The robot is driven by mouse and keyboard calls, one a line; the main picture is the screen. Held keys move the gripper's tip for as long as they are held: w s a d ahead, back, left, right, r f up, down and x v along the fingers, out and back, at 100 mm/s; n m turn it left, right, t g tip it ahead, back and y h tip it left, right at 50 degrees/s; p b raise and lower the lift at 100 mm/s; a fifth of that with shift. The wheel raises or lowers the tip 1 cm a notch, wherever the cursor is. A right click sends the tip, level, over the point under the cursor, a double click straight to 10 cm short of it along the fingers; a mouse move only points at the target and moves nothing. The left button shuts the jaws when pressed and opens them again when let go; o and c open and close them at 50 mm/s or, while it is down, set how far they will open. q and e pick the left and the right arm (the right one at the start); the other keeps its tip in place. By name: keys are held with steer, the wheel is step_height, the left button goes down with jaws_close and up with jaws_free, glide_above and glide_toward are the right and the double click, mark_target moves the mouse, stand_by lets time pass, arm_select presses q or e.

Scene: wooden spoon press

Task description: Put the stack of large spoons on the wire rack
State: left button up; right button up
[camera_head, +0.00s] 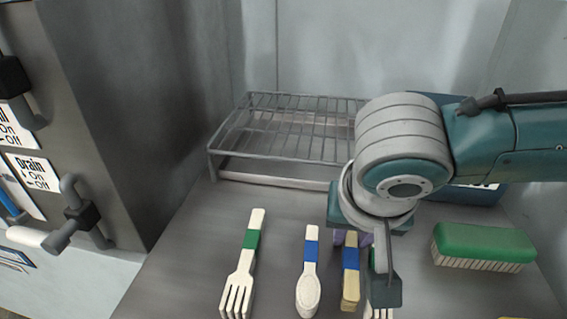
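A thick stack of pale wooden pieces with a blue band (351,285) lies on the grey counter, close to the left of my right gripper's finger. It looks like the stack of spoons, but its upper end is partly hidden. The wire rack (290,108) stands at the back of the counter, its right end hidden by my arm. My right gripper (382,285) points down over the counter just right of the stack. Only one finger shows clearly, so its opening cannot be told. My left gripper is not in view.
Another fork (377,313) is mostly hidden under my gripper. A green brush (483,246) lies right. A blue container (478,194) stands behind my arm.

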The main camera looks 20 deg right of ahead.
jaws_close()
stand_by(0.3)
